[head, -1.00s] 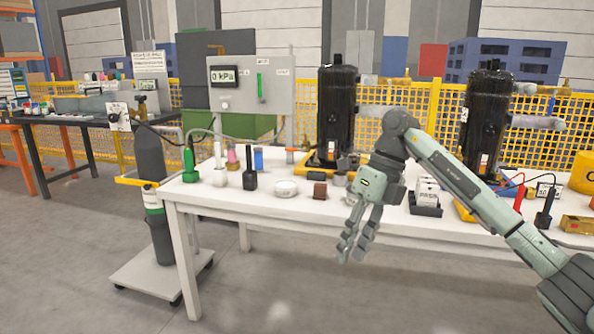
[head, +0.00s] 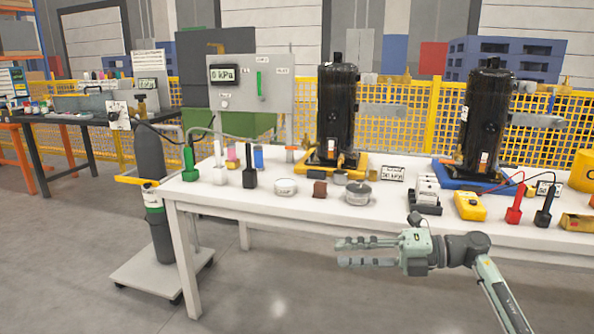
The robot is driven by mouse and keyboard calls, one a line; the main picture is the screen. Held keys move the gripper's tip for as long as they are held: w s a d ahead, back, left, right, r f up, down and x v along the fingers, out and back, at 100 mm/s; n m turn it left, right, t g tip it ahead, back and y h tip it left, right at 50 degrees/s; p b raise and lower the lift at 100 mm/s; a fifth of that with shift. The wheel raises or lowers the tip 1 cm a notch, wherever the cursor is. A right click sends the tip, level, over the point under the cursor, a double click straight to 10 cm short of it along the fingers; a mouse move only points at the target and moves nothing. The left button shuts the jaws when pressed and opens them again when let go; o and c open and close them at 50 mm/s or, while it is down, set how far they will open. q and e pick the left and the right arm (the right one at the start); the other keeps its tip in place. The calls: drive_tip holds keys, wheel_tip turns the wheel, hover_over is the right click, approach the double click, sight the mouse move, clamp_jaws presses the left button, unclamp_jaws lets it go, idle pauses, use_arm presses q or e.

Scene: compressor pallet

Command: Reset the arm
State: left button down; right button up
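My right gripper (head: 340,252) is in front of the white table's front edge, below the tabletop in the picture. Its fingers point left, lie roughly parallel with a gap between them, and hold nothing. My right arm (head: 487,275) comes in from the lower right. My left gripper and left arm are not in view.
The white table (head: 280,212) holds two black compressors (head: 338,115) (head: 486,125), a yellow meter (head: 470,206), red and black probes, a round tin (head: 358,193) and small bottles. A gas cylinder (head: 150,155) stands on a cart at left. The floor in front is clear.

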drive_tip(key=w+d+r+m+t, duration=0.7)
drive_tip(key=w+r+m+t, duration=0.2)
drive_tip(key=w+r+t, duration=0.25)
drive_tip(key=w+d+r+m+t+h, duration=0.2)
drive_tip(key=w+d+m+t+h, duration=0.2)
drive_tip(key=d+m+t+h, duration=0.5)
drive_tip(key=w+d+f+m+g+h, duration=0.2)
drive_tip(key=d+f+m+g+h, duration=0.7)
drive_tip(key=d+f+m+h, duration=0.45)
drive_tip(key=s+a+f+m+g+y, duration=0.1)
drive_tip(key=s+a+f+g, duration=0.15)
drive_tip(key=s+f, duration=0.6)
drive_tip(key=s+a+f+m+g+y, duration=0.1)
drive_tip(key=s+a+f+g+y, duration=0.15)
drive_tip(key=s+f, duration=0.65)
drive_tip(key=s+a+f+m+g+y, duration=0.1)
drive_tip(key=s+f+g, duration=0.25)
drive_tip(key=f, duration=1.05)
drive_tip(key=s+a+f+g, duration=0.1)
drive_tip(key=s+f, duration=0.3)
drive_tip(key=s, duration=0.6)
drive_tip(key=s+a+f+g, duration=0.1)
drive_tip(key=s+a+f, duration=0.3)
drive_tip(key=s, duration=0.6)
drive_tip(key=s+a+f+g+y, duration=0.1)
drive_tip(key=s+f, duration=0.4)
drive_tip(key=s, duration=0.5)
drive_tip(key=shift+a+f+g, duration=0.4)
drive_tip(key=shift+a, duration=0.35)
